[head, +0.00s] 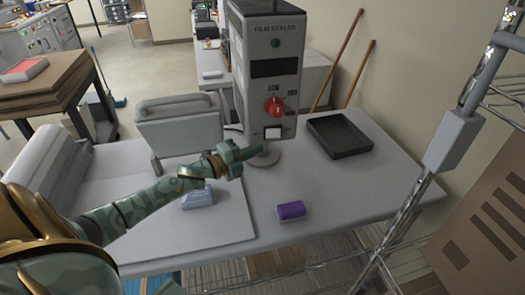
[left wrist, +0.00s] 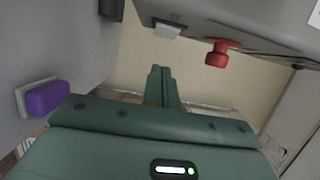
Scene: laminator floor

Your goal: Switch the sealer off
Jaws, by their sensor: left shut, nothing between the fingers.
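The film sealer (head: 243,80) is a tall grey box with a dark display window and a small green lamp (head: 275,43) near its top. A red knob (head: 274,107) sits on its front, with small labels around it that I cannot read surely. A white rocker switch (head: 273,132) is below the knob; its position is unclear. In the left wrist view the red knob (left wrist: 217,55) and white switch (left wrist: 167,30) show at the top. My left gripper (head: 257,150) is shut and empty, just below and in front of the switch, apparently not touching it. My right gripper is out of view.
A purple block-like item (head: 291,211) lies on the grey table (head: 335,205) in front. A black tray (head: 340,135) is right of the sealer, a pale blue object (head: 197,198) lies near my left forearm, and a wire rack (head: 405,215) stands at right.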

